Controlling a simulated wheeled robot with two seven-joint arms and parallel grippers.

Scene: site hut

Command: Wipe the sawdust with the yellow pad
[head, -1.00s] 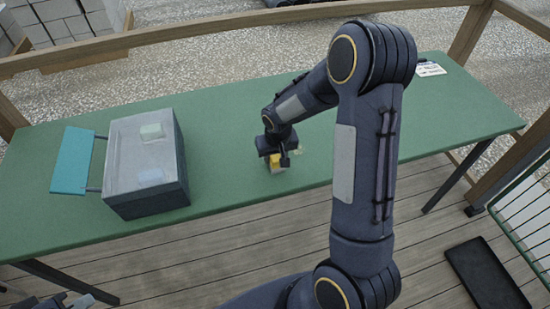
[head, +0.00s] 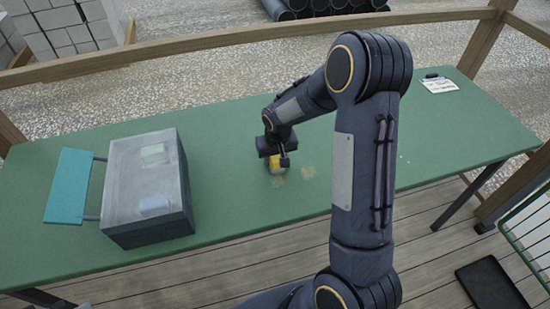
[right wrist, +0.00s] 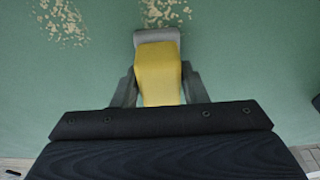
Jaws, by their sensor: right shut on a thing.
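My right gripper (head: 276,163) is shut on the yellow pad (head: 275,167) over the middle of the green table (head: 230,205). In the right wrist view the yellow pad (right wrist: 158,75) sits between the two dark fingers, with a grey end beyond them. I cannot tell whether it touches the table. Pale sawdust lies in two patches: one (head: 309,172) right of the pad and one (head: 278,182) just in front of it. The patches also show at the top of the right wrist view, one at the left (right wrist: 62,22) and one (right wrist: 165,10) beyond the pad. My left gripper is out of view.
A grey box (head: 150,232) with a cloudy see-through top and a teal panel (head: 68,187) at its side stands on the table's left. A clipboard (head: 440,85) lies at the far right. A black tray (head: 490,285) is on the floor. Table around the sawdust is clear.

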